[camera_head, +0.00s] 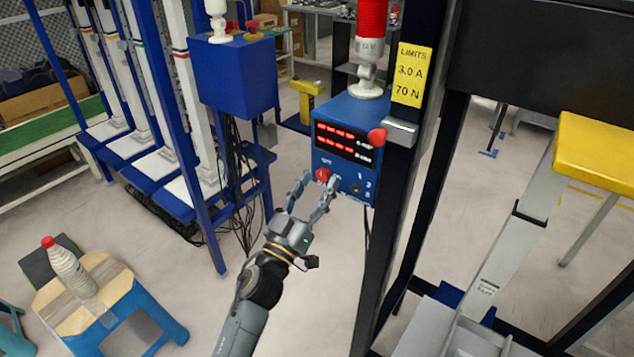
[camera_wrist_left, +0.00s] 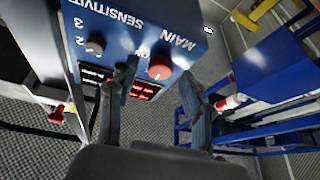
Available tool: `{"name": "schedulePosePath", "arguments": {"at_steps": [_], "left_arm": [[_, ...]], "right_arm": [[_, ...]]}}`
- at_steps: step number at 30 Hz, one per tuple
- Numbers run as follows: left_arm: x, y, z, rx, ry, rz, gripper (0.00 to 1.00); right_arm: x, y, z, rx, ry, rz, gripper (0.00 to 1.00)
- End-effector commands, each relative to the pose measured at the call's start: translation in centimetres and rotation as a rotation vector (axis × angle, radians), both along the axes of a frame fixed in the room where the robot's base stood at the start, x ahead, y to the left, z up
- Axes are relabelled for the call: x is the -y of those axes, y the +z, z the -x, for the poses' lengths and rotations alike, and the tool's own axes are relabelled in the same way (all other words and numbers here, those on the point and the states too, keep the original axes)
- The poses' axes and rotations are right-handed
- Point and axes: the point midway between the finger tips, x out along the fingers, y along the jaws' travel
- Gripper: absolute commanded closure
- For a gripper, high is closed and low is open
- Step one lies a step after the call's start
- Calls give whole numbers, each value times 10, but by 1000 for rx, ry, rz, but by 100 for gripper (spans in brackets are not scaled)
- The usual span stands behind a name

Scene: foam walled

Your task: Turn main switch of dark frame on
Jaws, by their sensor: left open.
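The dark frame (camera_head: 408,180) is a black upright post right of centre in the head view. A blue control box (camera_head: 338,111) with red digital displays is mounted on its left side. The main switch (camera_head: 322,174) is a red knob low on the box's front; in the left wrist view the red knob (camera_wrist_left: 160,67) sits beside the upside-down word MAIN. My left gripper (camera_head: 316,187) is open, with its fingertips at the box front on either side of the red knob. I cannot tell whether they touch it. My right gripper is not in view.
A dark sensitivity knob (camera_wrist_left: 95,45) sits beside the main switch. A yellow limits sign (camera_head: 412,75) is on the post. A stool (camera_head: 120,310) with a bottle (camera_head: 70,268) stands lower left.

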Motion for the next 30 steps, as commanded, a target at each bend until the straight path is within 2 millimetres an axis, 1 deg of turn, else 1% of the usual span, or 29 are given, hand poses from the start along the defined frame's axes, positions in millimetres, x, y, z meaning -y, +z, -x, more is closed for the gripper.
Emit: {"name": "schedulePosePath", "arguments": {"at_steps": [3,11,12,14,15,17,18,25,30], "left_arm": [[2,2,-4,0,0,-1,50],[3,2,-5,0,0,-1,50],[3,2,-5,0,0,-1,58],[2,2,-5,0,0,-1,70],[3,2,-5,0,0,-1,79],[2,2,-5,0,0,-1,91],[2,2,-5,0,0,-1,99],[2,2,-5,5,0,-7,100],[1,1,-5,31,0,-45,100]], "right_arm": [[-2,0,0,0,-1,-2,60],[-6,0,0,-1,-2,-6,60],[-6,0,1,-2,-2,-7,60],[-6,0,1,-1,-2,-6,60],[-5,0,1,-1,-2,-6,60],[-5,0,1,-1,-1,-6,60],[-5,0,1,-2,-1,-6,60],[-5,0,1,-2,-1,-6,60],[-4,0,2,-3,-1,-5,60]]}}
